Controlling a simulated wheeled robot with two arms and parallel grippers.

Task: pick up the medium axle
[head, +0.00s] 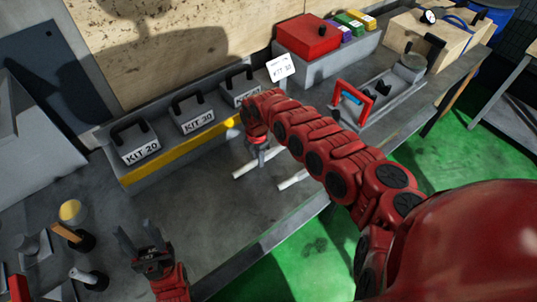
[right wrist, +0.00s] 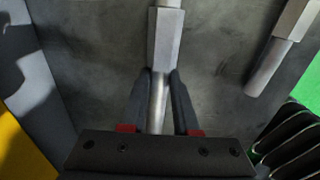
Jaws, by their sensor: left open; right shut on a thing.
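My right gripper (head: 258,152) reaches down to the table in front of the kit boxes. In the right wrist view its fingers (right wrist: 160,85) are shut on the thin round shaft of a silver axle (right wrist: 165,45) with a thicker, flat-sided middle. This axle (head: 242,171) lies low, at or just above the table. A second silver axle (head: 294,180) lies to its right, apart from the gripper, and also shows in the right wrist view (right wrist: 265,68). I cannot tell their sizes for sure. My left gripper (head: 145,245) is open and empty at the lower left.
Kit boxes with black handles (head: 197,118) stand on a yellow-edged shelf (head: 175,160) behind. A white sign (head: 281,67) stands near my right arm. A red box (head: 308,37) and a grey tray (head: 385,95) lie farther right. Several upright tools stand at the lower left.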

